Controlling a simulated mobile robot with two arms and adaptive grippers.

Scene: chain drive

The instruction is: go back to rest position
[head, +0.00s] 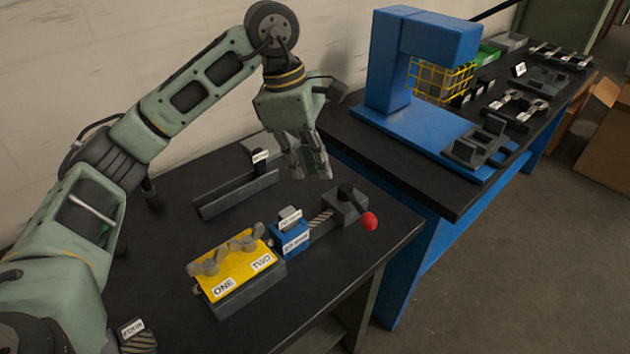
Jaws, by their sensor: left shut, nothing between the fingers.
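My left gripper (312,165) hangs above the black table, its grey-green fingers pointing down. It is shut with nothing held, behind and left of the red-knobbed vise-like fixture (345,205). The left arm reaches in from the left side, bent high at the elbow. My right gripper does not show.
On the near table (180,317) are a yellow plate (236,267) marked ONE and TWO, a blue block (290,236) and a grey channel (237,193). A blue press (392,65) with a yellow guard (440,82) stands on the far bench. Cardboard boxes (607,140) are at right.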

